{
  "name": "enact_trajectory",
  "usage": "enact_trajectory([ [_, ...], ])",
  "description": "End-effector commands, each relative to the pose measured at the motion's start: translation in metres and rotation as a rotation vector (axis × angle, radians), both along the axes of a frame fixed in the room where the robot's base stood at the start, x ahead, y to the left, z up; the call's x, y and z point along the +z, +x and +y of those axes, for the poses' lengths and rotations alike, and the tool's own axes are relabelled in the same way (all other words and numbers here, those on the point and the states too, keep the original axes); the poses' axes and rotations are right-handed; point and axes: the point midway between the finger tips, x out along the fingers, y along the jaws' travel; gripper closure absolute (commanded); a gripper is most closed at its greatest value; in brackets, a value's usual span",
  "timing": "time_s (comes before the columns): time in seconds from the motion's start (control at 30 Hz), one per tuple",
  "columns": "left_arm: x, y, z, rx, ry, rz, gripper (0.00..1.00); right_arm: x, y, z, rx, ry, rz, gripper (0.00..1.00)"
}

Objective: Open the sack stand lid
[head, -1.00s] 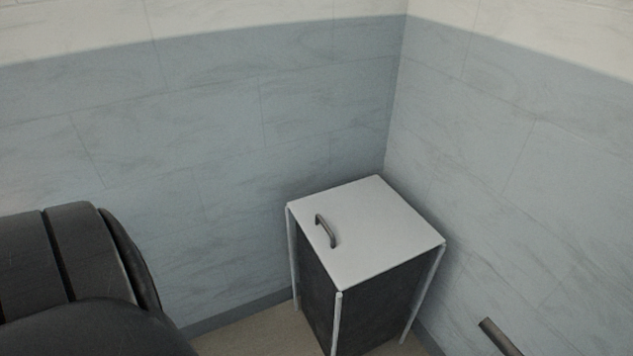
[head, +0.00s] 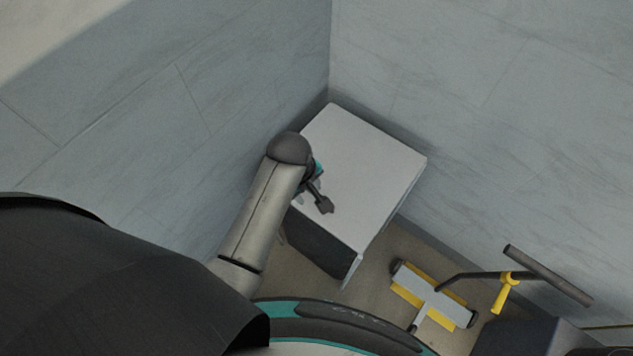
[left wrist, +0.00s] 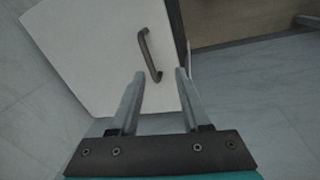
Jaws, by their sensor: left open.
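The sack stand is a dark-sided box on thin pale legs in the wall corner. Its flat white lid (head: 365,165) is shut, and it also fills the upper left of the left wrist view (left wrist: 90,50). The dark bow handle (left wrist: 149,55) stands on the lid near one edge. My left gripper (left wrist: 160,73) is open and empty, with the near end of the handle between its fingertips in the picture. I cannot tell whether they touch it. In the head view my left gripper (head: 322,203) is over the lid's left front part, and the handle is hidden there.
A floor squeegee or mop with a grey and yellow head (head: 432,297) lies on the floor right of the stand. A bar-shaped tool with a yellow grip (head: 508,290) is near the right wall. Walls close in behind the stand on two sides.

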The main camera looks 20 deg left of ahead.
Motion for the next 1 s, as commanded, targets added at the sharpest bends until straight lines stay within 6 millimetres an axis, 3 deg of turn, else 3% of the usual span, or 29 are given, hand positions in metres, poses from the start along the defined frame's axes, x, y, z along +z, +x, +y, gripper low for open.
enact_trajectory([
  [0.03, 0.026, 0.006, -0.001, 0.054, -0.017, -0.006, 0.53, 0.009, 0.000, -0.001, 0.000, -0.001, 0.001, 0.00],
  [0.1, 0.046, 0.010, -0.001, 0.120, -0.031, -0.001, 0.53, 0.013, 0.000, -0.001, 0.001, -0.002, 0.001, 0.00],
  [0.2, 0.062, 0.011, 0.000, 0.178, -0.045, 0.005, 0.53, 0.016, 0.000, -0.003, 0.001, -0.003, 0.000, 0.00],
  [0.3, 0.064, 0.012, 0.001, 0.201, -0.050, 0.009, 0.53, 0.015, 0.000, -0.006, 0.002, -0.008, 0.001, 0.00],
  [0.47, 0.043, 0.015, -0.001, 0.200, -0.049, 0.011, 0.53, 0.008, -0.001, -0.009, 0.003, -0.013, 0.001, 0.00],
  [1.0, -0.052, 0.033, -0.008, 0.198, -0.050, 0.010, 0.53, -0.025, -0.001, -0.009, 0.002, -0.012, 0.003, 0.00],
])
